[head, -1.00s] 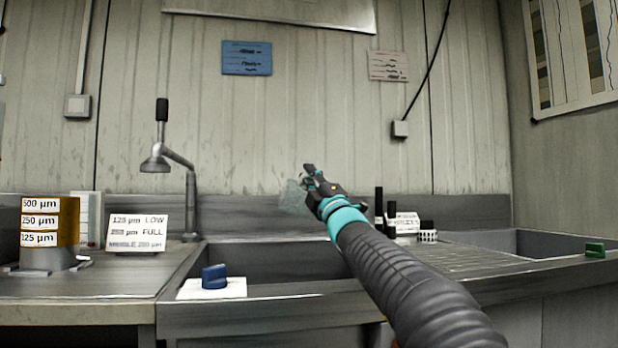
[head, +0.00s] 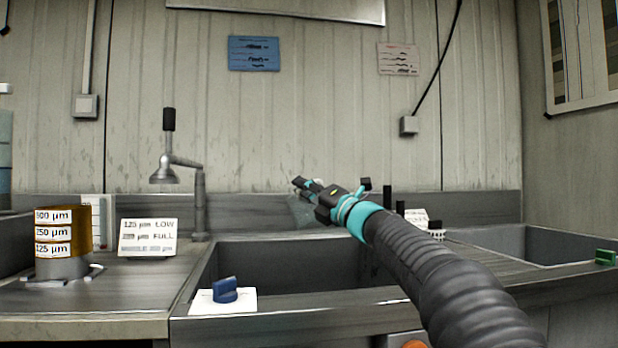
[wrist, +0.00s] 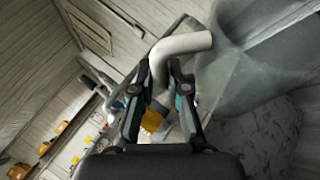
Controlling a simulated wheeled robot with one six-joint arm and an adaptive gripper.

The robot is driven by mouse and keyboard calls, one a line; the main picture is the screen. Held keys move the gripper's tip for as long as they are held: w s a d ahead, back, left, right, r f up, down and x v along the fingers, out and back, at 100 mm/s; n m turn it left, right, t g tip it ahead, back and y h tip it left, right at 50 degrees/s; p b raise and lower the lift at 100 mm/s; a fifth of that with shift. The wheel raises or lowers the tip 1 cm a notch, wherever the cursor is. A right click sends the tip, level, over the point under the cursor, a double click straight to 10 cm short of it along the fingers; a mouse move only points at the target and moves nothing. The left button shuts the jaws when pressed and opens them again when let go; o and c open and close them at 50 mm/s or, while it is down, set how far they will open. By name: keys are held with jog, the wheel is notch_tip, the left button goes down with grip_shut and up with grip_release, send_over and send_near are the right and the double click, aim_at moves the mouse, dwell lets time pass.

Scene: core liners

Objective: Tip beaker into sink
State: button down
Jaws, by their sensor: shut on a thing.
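The translucent grey beaker (head: 304,213) shows in the head view just below and behind my gripper, which hides much of it. In the wrist view its body (wrist: 245,75) fills the right side, tilted, with a pale curved handle (wrist: 185,43). My gripper (wrist: 160,78) is shut on that handle. In the head view my gripper (head: 308,186) holds the beaker above the back part of the left sink basin (head: 270,262). I cannot tell the beaker's exact tilt or whether anything is in its lower part; a dark speckled area shows near it in the wrist view.
A tap (head: 197,195) stands left of the basin. A blue knob (head: 225,290) sits on a white pad at the front edge. Labelled sieves (head: 62,240) and a sign (head: 148,237) are on the left counter. Dark bottles (head: 388,202) stand behind the arm. A second basin (head: 540,245) is right.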

aim_at(292, 204)
jog(key=shift+s+a+n+g+h+p, duration=0.15)
jog(key=shift+a+n+g+h+p, duration=0.25)
jog(key=shift+n+g+p, duration=0.45)
jog(key=n+h+p, duration=0.1)
jog(key=a+f+n+g+p, duration=0.1)
jog(key=n, duration=0.1)
jog(key=f+n+g+h, duration=0.1)
jog(key=n, duration=0.1)
jog(key=shift+s+a+f+n+g+h+p, duration=0.15)
jog(key=shift+s+a+n+g+h+p, duration=0.15)
jog(key=shift+a+p, duration=0.1)
jog(key=shift+f+n+g+h, duration=0.25)
jog(key=shift+f+n+h, duration=0.4)
jog(key=shift+f+h, duration=0.05)
jog(key=shift+a+f+n+h, duration=0.1)
jog(key=shift+f+n+h, duration=0.75)
jog(key=shift+n+h, duration=0.2)
